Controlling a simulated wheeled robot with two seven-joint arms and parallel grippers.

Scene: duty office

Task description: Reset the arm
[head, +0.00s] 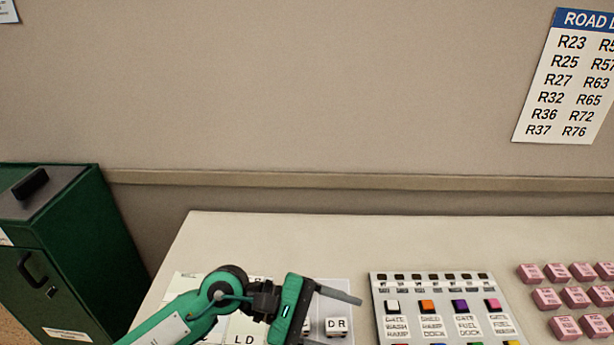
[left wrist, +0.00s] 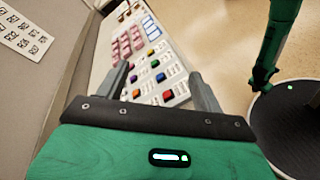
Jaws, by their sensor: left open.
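My left arm comes in from the bottom left of the head view, over the left part of the table. My left gripper (head: 338,308) points right, with one long grey finger clearly visible and the other mostly hidden. In the left wrist view the left gripper (left wrist: 162,88) has its two grey fingers well apart, with nothing between them. Behind it lies a panel of coloured buttons (left wrist: 150,72). My right gripper is not in the head view. In the left wrist view a green arm link of mine shows at the upper right, without a visible gripper.
The pale table (head: 300,232) has a clear back strip. A board of lettered tiles (head: 338,328) lies under my left arm. The button panel (head: 440,300) and several pink blocks (head: 570,298) lie to the right. A green cabinet (head: 70,250) stands left; a road list (head: 570,85) hangs on the wall.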

